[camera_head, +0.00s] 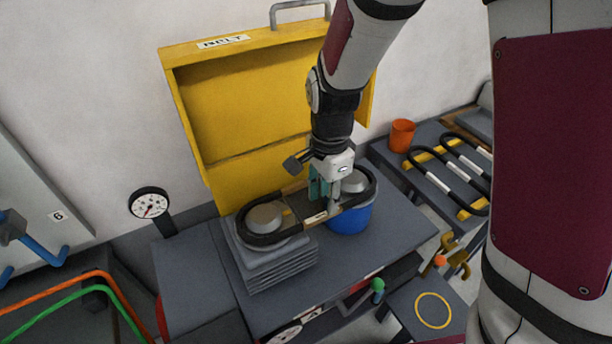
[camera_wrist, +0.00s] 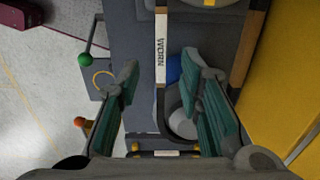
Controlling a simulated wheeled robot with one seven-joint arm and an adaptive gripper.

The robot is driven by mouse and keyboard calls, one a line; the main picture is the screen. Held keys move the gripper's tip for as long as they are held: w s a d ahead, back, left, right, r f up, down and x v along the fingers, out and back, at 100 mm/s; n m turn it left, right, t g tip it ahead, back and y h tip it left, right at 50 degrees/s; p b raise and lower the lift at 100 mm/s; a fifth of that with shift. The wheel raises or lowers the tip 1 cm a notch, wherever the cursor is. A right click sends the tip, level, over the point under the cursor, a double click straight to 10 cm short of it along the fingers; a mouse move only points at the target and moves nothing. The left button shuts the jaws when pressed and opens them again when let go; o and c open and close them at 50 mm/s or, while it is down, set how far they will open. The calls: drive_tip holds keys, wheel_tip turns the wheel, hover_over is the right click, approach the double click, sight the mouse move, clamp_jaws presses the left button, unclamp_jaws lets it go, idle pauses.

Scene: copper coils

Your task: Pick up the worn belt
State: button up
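The worn belt (camera_head: 264,241) is a black loop around two grey pulleys on the machine. A pale label (camera_head: 316,218) sits on its front run; in the wrist view this label (camera_wrist: 160,50) reads WORN. My gripper (camera_head: 325,194) points down at the belt's front run, near the right pulley (camera_head: 355,181). In the wrist view, the green-padded fingers of my gripper (camera_wrist: 163,72) are apart, one on each side of the line of the labelled run. Nothing is seen gripped. Whether the fingertips touch the belt cannot be told.
An open yellow cover (camera_head: 245,100) marked BELT stands behind the pulleys. A blue bucket (camera_head: 348,221) is below the right pulley, and a ribbed grey block (camera_head: 281,268) below the left one. At right are an orange cup (camera_head: 401,135) and a rack of black loops (camera_head: 455,165).

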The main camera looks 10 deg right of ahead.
sight(322, 215)
wheel_tip(322, 215, down, 5)
drive_tip(key=shift+a, duration=0.15)
clamp_jaws()
